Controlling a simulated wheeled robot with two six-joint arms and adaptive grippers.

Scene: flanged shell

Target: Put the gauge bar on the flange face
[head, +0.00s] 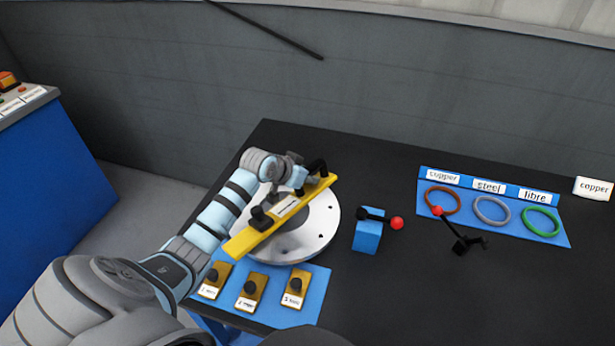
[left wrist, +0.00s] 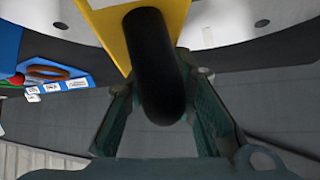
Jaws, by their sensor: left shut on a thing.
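The yellow gauge bar (head: 250,238) has black grips on top and a white label. It lies slantwise across the round, pale flange face (head: 322,222); I cannot tell whether it touches the face or hangs just above it. My left gripper (head: 312,182) is at the bar's far end, shut on the black handle there. In the left wrist view, the fingers (left wrist: 162,92) stand on both sides of the black handle (left wrist: 155,60), with the yellow bar (left wrist: 112,28) behind it. My right gripper is not in view.
A blue mat (head: 266,313) with several small brass blocks lies in front of the flange. A blue block (head: 368,236) with a red-knobbed lever stands right of it. Farther right are a red-knobbed black lever (head: 460,243) and a blue ring board (head: 510,236). The front right table is clear.

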